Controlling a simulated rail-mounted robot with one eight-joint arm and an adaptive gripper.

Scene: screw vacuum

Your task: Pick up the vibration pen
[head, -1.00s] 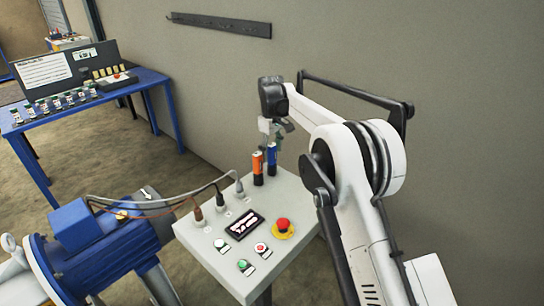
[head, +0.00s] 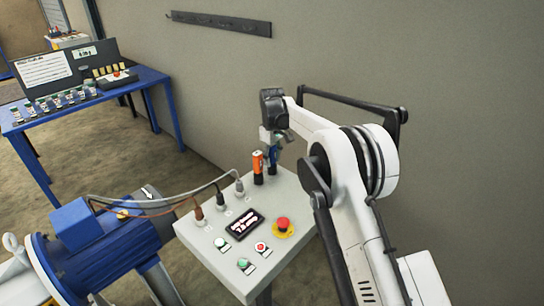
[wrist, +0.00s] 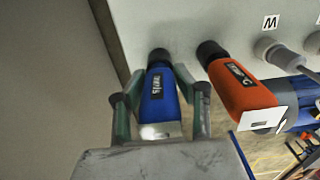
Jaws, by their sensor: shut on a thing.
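A blue pen-shaped device (head: 273,157) stands upright at the back edge of the grey control box, to the right of an orange one (head: 257,166). In the wrist view, the blue device (wrist: 160,92) has a black tip towards the box and a dark label I cannot read clearly. My gripper (wrist: 159,79) has its fingers on both sides of the blue body, shut on it. In the head view my gripper (head: 274,143) hides its upper part. The orange device (wrist: 242,88) is beside it, apart from the fingers. I cannot tell whether the blue tip touches the box.
The control box (head: 215,262) carries cable plugs (head: 219,199), a small display (head: 243,223), a red emergency button (head: 283,224) and smaller buttons. A blue motor (head: 90,245) is at the left front. The wall (head: 330,60) is close behind.

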